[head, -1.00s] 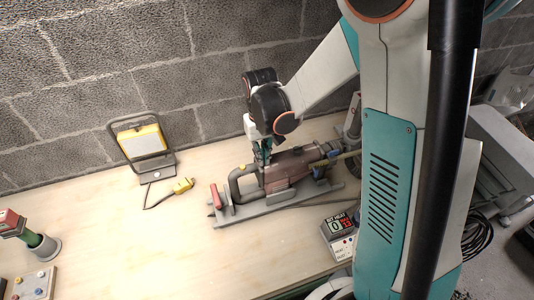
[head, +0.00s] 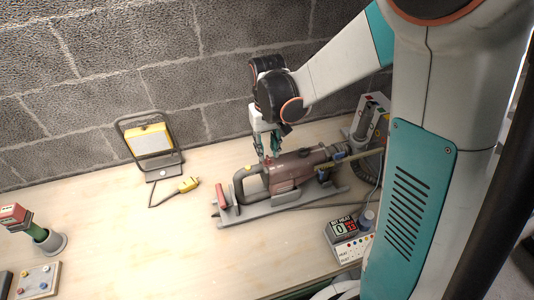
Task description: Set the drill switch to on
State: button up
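The drill (head: 292,170) lies on its side in a grey cradle (head: 240,213) on the wooden bench. It has a reddish-brown body and a dark loop handle (head: 240,183) at its left end. My gripper (head: 267,156) points down just above the rear of the drill body, near the handle. Its teal fingers look a little apart with nothing seen between them. I cannot tell whether they touch the drill. The drill switch is too small or hidden to make out.
A yellow work lamp (head: 149,140) stands by the block wall, with a yellow plug (head: 188,184) near it. A red-topped tool in a holder (head: 50,242) is at left.

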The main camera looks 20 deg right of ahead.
aim_at(267, 157)
notch_tip(267, 157, up, 8)
jog(key=shift+r, duration=0.25)
dwell(0.5)
